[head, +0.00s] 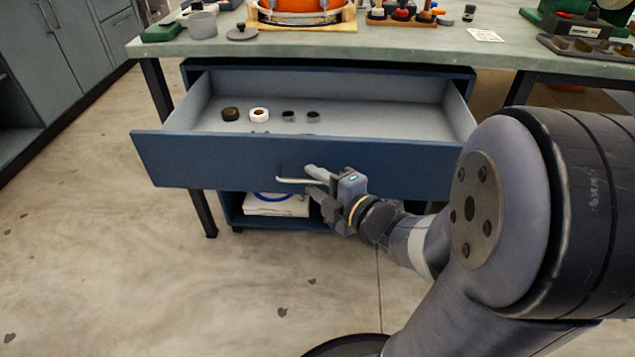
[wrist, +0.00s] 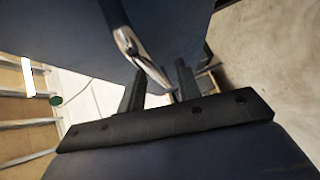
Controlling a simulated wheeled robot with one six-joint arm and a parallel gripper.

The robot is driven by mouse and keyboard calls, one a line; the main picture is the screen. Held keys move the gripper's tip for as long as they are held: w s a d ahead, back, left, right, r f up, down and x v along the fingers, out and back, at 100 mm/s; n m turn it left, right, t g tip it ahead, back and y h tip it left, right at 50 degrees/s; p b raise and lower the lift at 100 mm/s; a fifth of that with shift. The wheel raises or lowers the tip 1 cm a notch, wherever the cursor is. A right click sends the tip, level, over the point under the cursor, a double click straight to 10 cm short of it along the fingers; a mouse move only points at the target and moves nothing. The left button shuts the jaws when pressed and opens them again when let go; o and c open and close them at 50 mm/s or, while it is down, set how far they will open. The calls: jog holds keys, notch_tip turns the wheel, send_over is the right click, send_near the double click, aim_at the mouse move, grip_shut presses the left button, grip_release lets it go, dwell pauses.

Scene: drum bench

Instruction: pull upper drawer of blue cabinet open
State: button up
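The blue cabinet (head: 325,70) stands under the bench, and its upper drawer (head: 215,160) is pulled far out, with its grey inside showing. A metal bar handle (head: 292,180) is on the drawer front; it also shows in the wrist view (wrist: 128,42). My gripper (head: 317,182) is at the right end of this handle. Its two fingers, also seen in the wrist view (wrist: 160,85), stand apart, one above and one below the bar in the head view. The handle's end lies between them, with a visible gap, so the gripper looks open and not clamped on it.
In the drawer lie a brown roll (head: 230,114), a white roll (head: 260,114) and two small dark pieces (head: 288,116). A white box (head: 275,207) sits in the lower cabinet space. The bench top (head: 340,42) overhangs the drawer's back. The floor in front is clear.

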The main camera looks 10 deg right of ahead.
jog(key=p+v, duration=0.3)
jog(key=v, duration=0.7)
jog(key=shift+s+d, duration=0.2)
jog(key=shift+s, duration=0.2)
jog(key=shift+w, duration=0.1)
dwell(0.6)
jog(key=shift+b+x, duration=1.45)
jog(key=shift+x, duration=3.85)
